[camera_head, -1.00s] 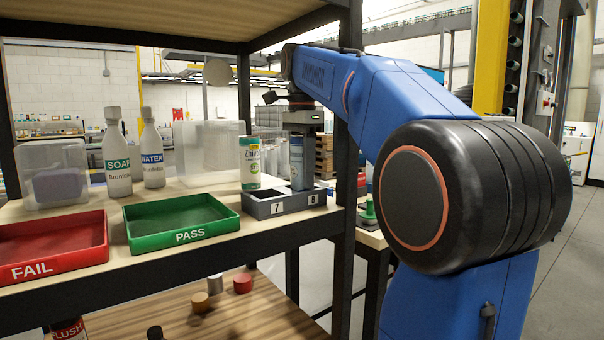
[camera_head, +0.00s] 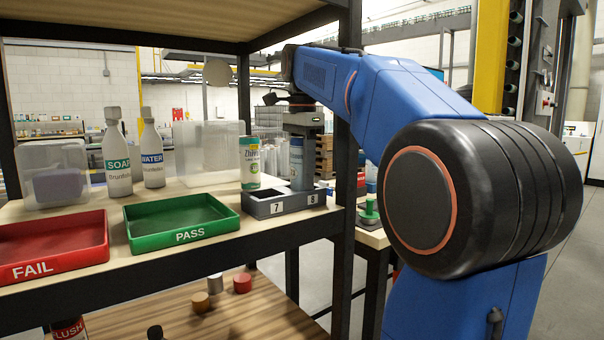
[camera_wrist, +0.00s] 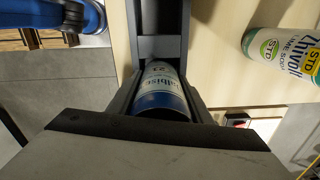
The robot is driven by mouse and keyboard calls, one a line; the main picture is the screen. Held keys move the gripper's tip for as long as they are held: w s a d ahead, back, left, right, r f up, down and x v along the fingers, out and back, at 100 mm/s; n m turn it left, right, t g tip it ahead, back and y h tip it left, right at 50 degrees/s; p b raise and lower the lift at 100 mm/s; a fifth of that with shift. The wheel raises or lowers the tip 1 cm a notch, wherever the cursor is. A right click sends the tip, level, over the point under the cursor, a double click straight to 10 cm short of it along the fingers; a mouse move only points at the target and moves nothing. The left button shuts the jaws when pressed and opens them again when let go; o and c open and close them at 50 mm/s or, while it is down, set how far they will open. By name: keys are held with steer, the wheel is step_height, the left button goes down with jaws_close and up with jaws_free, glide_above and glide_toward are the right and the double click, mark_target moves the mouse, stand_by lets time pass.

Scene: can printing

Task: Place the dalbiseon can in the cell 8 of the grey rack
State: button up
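The dalbiseon can (camera_wrist: 160,90), white and blue, sits between the fingers of my gripper (camera_wrist: 161,100) in the wrist view. In the head view the can (camera_head: 296,158) is upright at cell 8 of the grey rack (camera_head: 264,210), the right-hand cell. Its lower end is hidden by the rack's front wall, so I cannot tell whether it touches the cell floor. My gripper (camera_head: 299,160) points down, with its fingers along both sides of the can and seemingly closed on it. The rack (camera_wrist: 162,47) also shows beyond the can in the wrist view.
A Zhivolt can (camera_head: 250,163) stands on the shelf behind the rack, apart from my gripper. A green PASS tray (camera_head: 190,237) and red FAIL tray (camera_head: 55,266) lie to the left. A dark shelf post (camera_head: 347,130) stands close right of my gripper.

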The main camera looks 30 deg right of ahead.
mark_target(296, 140)
steer(key=shift+r, duration=3.75)
